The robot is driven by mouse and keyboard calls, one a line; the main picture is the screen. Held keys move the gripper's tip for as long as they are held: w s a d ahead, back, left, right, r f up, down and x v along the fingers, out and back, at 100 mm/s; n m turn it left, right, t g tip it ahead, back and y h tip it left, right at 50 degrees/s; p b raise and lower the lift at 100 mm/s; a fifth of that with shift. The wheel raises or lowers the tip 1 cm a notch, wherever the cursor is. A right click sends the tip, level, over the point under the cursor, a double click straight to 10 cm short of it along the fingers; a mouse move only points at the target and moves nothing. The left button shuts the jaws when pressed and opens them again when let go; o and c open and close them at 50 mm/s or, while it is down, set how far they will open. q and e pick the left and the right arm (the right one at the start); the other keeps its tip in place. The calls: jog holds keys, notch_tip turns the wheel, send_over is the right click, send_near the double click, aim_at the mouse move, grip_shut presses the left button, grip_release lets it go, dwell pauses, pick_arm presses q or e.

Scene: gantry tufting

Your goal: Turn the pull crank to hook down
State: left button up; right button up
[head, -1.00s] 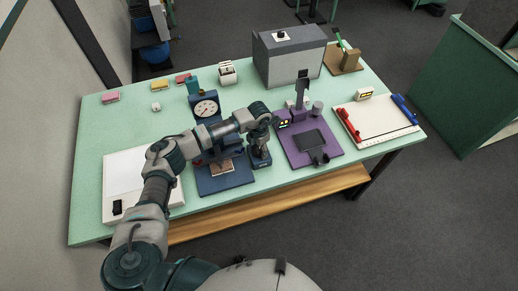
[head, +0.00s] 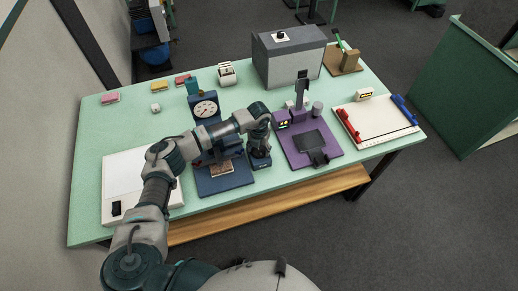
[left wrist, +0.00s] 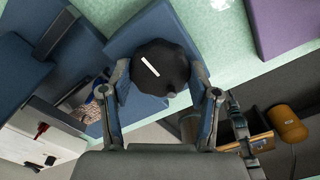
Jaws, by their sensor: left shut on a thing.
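The pull crank shows as a round black knob (left wrist: 159,67) with a white line on top, on a blue block in the left wrist view. The line slants from upper left to lower right. My left gripper (left wrist: 162,88) is shut on the knob, one finger on each side. In the head view my left gripper (head: 260,160) points down beside the blue machine with the dial (head: 205,108), and hides most of the knob. The hook cannot be made out. My right gripper is not in view.
The purple machine (head: 283,145) stands close to the right of my left gripper. A large grey box (head: 287,70) stands behind it. A white tray (head: 375,128) with red and blue handles is at right.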

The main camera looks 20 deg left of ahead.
aim_at(259, 150)
pick_arm(q)
jog(key=shift+w+r, duration=0.25)
jog(key=shift+r, duration=0.1)
jog(key=o, duration=0.9)
jog(key=shift+c, duration=0.2)
jog(key=o, duration=0.3)
jog(key=shift+s+f, duration=0.1)
jog(key=shift+f, duration=0.05)
notch_tip(259, 150, up, 12)
jog(key=shift+f, duration=0.1)
